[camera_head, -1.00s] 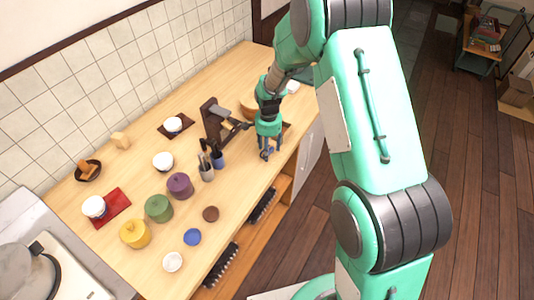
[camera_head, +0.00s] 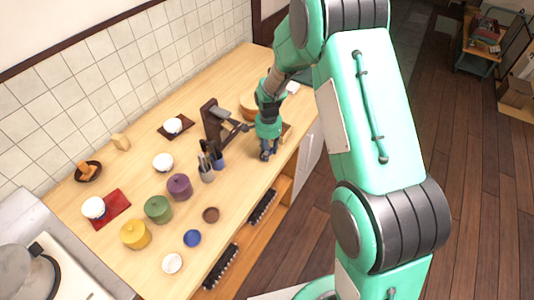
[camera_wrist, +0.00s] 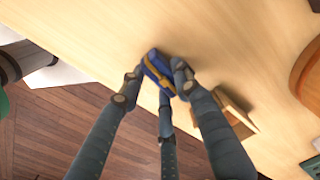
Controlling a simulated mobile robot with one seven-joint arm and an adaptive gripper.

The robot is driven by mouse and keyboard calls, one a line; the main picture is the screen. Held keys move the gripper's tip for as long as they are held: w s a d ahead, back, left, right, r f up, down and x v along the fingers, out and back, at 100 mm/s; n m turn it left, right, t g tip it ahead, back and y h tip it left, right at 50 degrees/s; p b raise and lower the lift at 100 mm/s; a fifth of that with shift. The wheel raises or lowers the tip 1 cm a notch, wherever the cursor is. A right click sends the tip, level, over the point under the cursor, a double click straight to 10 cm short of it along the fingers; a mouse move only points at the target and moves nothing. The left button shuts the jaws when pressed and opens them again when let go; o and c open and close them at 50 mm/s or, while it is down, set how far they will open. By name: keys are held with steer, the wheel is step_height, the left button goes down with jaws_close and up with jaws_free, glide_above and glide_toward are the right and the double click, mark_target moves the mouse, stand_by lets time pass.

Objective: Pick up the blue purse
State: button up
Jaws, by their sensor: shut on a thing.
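The blue purse (camera_wrist: 153,65), with a tan strip across it, lies between the fingers of my gripper in the wrist view. My gripper (camera_wrist: 158,82) is shut on it, with fingers on both sides of the purse and one below it. In the head view my gripper (camera_head: 266,154) points down at the counter's right edge. The purse is small and mostly hidden by the fingers there. I cannot tell whether it still touches the counter.
The wooden counter (camera_head: 237,187) holds a dark stand (camera_head: 211,120), utensil cups (camera_head: 206,173) and several coloured pots to the left of my gripper. A small wooden box (camera_wrist: 233,110) stands close beside the fingers in the wrist view. The floor lies beyond the edge.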

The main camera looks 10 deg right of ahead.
steer(key=shift+r, duration=0.1)
steer(key=shift+r, duration=0.4)
steer(key=shift+c, duration=0.2)
step_height(320, 180, up, 3)
steer(key=shift+r+p, duration=0.1)
steer(key=shift+p, duration=0.45)
steer(key=s+p, duration=0.1)
steer(key=s, duration=1.5)
steer(key=shift+d+r, duration=0.25)
steer(key=shift+r, duration=0.15)
steer(key=shift+w+p, duration=0.1)
steer(key=shift+p, duration=0.2)
